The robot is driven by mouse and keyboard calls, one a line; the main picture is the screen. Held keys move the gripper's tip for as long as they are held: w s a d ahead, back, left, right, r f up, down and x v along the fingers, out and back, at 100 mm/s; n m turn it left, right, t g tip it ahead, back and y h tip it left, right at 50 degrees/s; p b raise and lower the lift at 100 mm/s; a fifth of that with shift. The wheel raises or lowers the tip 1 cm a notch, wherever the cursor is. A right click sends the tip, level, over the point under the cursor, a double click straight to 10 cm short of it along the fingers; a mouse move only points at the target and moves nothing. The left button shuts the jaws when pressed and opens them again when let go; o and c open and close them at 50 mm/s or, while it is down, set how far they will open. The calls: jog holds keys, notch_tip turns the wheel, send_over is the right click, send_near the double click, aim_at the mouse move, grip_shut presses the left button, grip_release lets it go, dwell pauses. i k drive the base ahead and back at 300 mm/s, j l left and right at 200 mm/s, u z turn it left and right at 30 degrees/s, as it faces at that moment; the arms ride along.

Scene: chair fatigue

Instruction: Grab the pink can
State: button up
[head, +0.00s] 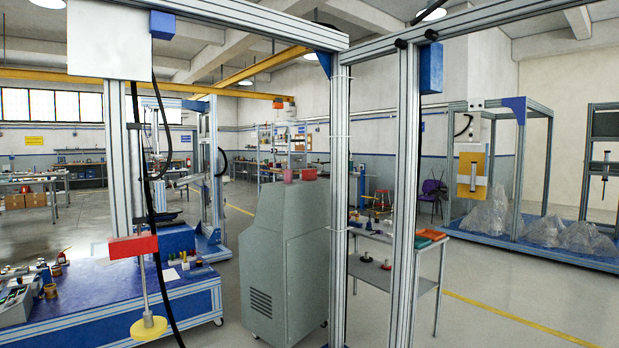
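A small pink can (288,176) stands upright on top of the grey-green control cabinet (290,258), near the middle of the head view. A red object (308,174), also small, sits just to its right on the same top. My gripper is not in view.
An aluminium frame post (340,200) rises just right of the cabinet, with a second post (406,200) beyond it. A blue-topped bench (110,290) with a test rig stands at left. A grey shelf table (385,240) is behind the posts. Open floor lies at right.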

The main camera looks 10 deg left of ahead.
aim_at(288, 173)
jog(key=i+j+u, duration=0.25)
jog(key=i, duration=0.2)
jog(key=i+u, duration=0.25)
jog(key=i, duration=0.25)
jog(key=i+j, duration=0.1)
jog(key=i, duration=0.95)
jog(key=i+j+u, duration=0.1)
jog(key=i, duration=1)
